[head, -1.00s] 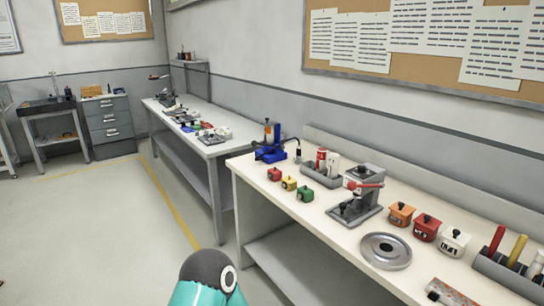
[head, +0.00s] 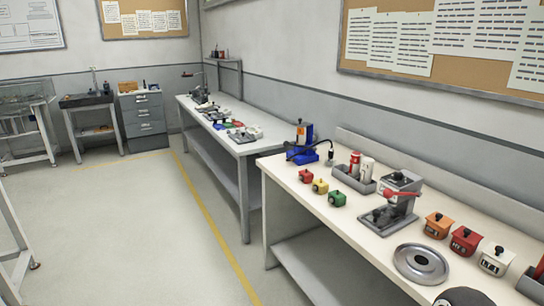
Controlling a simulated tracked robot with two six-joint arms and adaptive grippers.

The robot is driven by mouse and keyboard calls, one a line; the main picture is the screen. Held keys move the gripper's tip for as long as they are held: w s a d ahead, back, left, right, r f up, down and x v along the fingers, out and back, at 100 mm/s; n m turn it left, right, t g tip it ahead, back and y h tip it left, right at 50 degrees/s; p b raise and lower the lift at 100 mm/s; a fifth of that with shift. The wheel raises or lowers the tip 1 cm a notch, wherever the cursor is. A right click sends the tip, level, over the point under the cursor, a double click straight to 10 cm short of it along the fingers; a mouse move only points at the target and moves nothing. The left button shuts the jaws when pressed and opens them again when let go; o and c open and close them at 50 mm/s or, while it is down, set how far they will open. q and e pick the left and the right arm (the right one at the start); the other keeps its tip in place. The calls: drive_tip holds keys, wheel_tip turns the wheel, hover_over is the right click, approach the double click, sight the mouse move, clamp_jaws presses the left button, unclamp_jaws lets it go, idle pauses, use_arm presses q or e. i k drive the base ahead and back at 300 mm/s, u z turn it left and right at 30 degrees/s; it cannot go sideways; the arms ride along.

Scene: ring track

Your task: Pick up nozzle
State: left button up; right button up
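I cannot make out a nozzle for certain in the head view. A blue device (head: 303,146) with a dark hose stands at the far end of the near workbench (head: 376,242). A small dark-and-light piece (head: 330,153) stands beside it, too small to identify. Neither of my grippers is in view. Only a dark rounded part of my own arm shows at the bottom right edge.
Red (head: 305,175), yellow (head: 320,186) and green (head: 337,198) blocks stand near the bench's front edge. A lever press (head: 393,200), a round metal dish (head: 420,263) and lidded boxes (head: 465,240) stand nearer. A second bench (head: 232,137) stands farther back. Open floor (head: 130,220) lies left.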

sight(331, 151)
drive_tip(key=z, duration=0.5)
drive_tip(key=i, duration=0.15)
drive_tip(key=u, duration=1.9)
drive_tip(key=i, duration=3.65)
drive_tip(key=z, duration=2.15)
drive_tip(key=i, duration=0.2)
drive_tip(key=z, duration=1.65)
